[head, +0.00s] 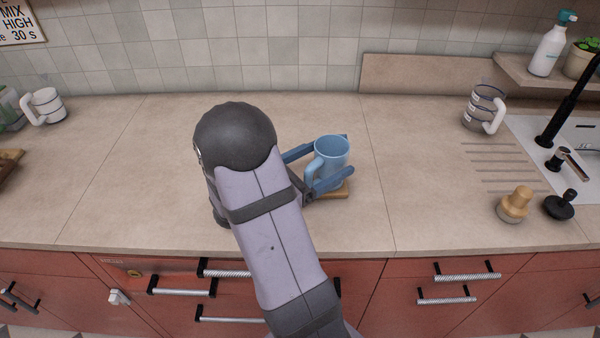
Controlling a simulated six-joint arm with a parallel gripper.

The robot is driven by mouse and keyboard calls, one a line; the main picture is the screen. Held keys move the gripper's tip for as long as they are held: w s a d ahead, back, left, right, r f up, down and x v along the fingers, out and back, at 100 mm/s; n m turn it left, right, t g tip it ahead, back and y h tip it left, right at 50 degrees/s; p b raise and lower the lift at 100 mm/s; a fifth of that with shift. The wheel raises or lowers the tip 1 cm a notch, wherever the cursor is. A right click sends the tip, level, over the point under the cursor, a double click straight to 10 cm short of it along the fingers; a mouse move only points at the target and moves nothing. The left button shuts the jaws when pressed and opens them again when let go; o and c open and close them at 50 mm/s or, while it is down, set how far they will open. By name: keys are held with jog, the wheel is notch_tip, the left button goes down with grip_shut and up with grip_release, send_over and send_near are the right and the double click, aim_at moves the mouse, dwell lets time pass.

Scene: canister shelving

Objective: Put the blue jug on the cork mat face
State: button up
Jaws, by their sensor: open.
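The blue jug (332,151) stands upright near the middle of the counter, its handle toward the lower left. A small part of the cork mat (338,193) shows just below the jug and the nearer finger; the rest is hidden. The jug looks to be over the mat, but its base is covered, so contact cannot be told. My gripper (347,156) is open, with one blue finger behind the jug and one in front. The jug is between the fingers. My arm covers the counter to the left.
A white-handled clear jug (484,108) stands at the back right near the sink. A wooden-topped stopper (514,204) and a black one (560,205) are at right. A white mug (46,106) is far left. Counter right of the mat is clear.

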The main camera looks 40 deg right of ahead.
jog(key=w+a+b, duration=0.1)
jog(key=a+b, duration=0.1)
jog(key=a, duration=0.9)
jog(key=shift+w, duration=0.25)
